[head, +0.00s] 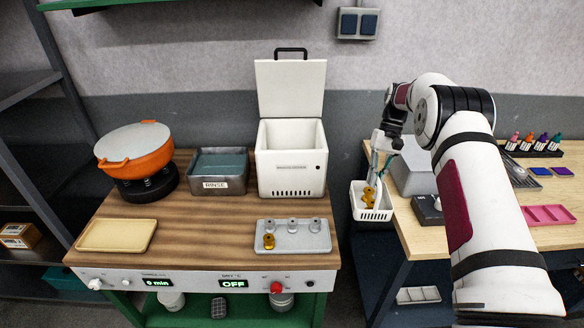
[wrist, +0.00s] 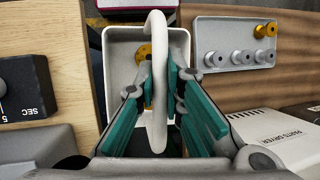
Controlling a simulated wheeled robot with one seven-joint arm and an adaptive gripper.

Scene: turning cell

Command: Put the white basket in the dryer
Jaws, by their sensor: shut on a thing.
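The white basket (head: 372,213) hangs from my gripper (head: 376,150) in the gap between the two tables, with gold parts (head: 369,194) inside it. In the wrist view my gripper (wrist: 166,82) is shut on the white handle (wrist: 154,28) of the basket (wrist: 117,45). A gold part shows in it there, partly hidden by the fingers. The dryer (head: 291,165) is a white box on the left table with its lid (head: 290,88) raised and its top open. The basket is to the right of the dryer and lower than its opening.
Left of the dryer are a grey rinse tank (head: 218,171) and an orange pot (head: 135,147). In front of the dryer a grey tray (head: 294,237) holds several pegs, one with a gold part. A yellow tray (head: 118,235) sits front left. A grey machine (head: 413,172) stands on the right table.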

